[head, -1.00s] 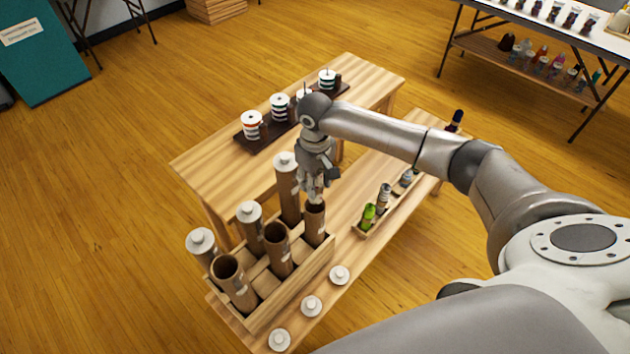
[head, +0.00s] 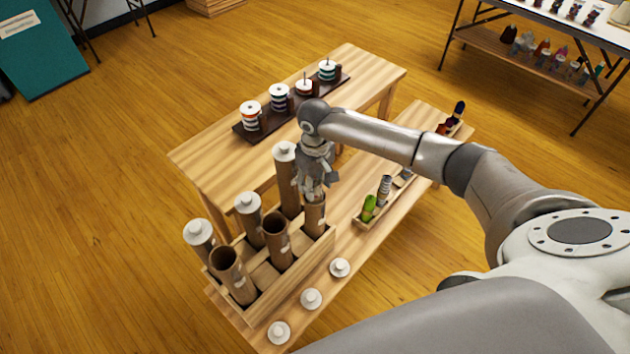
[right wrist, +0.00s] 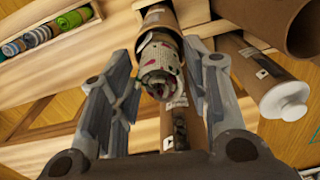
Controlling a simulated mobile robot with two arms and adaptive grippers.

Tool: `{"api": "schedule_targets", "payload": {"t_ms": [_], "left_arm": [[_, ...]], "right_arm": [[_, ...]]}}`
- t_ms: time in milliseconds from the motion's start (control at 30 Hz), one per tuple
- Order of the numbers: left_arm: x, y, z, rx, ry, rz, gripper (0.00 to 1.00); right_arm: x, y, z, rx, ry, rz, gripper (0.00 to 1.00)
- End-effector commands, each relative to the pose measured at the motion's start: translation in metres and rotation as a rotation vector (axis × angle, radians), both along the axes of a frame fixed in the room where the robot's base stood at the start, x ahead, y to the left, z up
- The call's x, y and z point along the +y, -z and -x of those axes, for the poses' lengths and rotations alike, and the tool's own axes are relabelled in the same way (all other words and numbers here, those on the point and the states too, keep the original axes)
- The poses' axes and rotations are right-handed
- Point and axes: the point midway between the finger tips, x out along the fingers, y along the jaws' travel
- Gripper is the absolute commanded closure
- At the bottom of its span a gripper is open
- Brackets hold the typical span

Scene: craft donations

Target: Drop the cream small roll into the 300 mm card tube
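The cream small roll (right wrist: 157,72), speckled dark red, shows between my right fingers in the right wrist view, at the mouth of a brown card tube (right wrist: 158,17). Its near end sticks out; how deep it sits is unclear. In the head view that tube (head: 315,217) stands upright at the rack's right end, and my right gripper (head: 315,190) is just over its mouth, hiding the roll. The right fingers (right wrist: 163,75) look spread, with slight gaps beside the roll. No readable length marks the tube as 300 mm. My left gripper is out of view.
The wooden rack (head: 290,283) also holds open tubes (head: 276,250) and white-capped tubes (head: 287,180) close by. Loose white caps (head: 311,299) lie in front. A tray (head: 365,227) of coloured rolls is to the right. Spools (head: 279,98) stand on the table behind.

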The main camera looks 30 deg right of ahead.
Motion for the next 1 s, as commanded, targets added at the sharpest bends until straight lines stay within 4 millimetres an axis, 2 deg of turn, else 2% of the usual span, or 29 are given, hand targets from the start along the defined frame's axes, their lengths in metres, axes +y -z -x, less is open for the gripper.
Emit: {"api": "schedule_targets", "payload": {"t_ms": [100,467,567,900,1000], "left_arm": [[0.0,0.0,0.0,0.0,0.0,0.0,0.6],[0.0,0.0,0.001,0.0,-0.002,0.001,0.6],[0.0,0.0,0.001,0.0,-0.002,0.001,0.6],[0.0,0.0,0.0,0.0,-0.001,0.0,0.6],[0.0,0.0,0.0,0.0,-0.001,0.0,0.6]], "right_arm": [[0.0,0.0,0.0,0.0,0.0,0.0,0.4],[0.0,-0.005,-0.001,-0.002,0.0,-0.001,0.4],[0.0,-0.017,-0.001,-0.003,0.0,-0.001,0.4],[0.0,-0.087,-0.001,-0.004,-0.001,-0.001,0.4],[0.0,-0.103,-0.001,-0.004,-0.001,-0.001,0.4]]}}
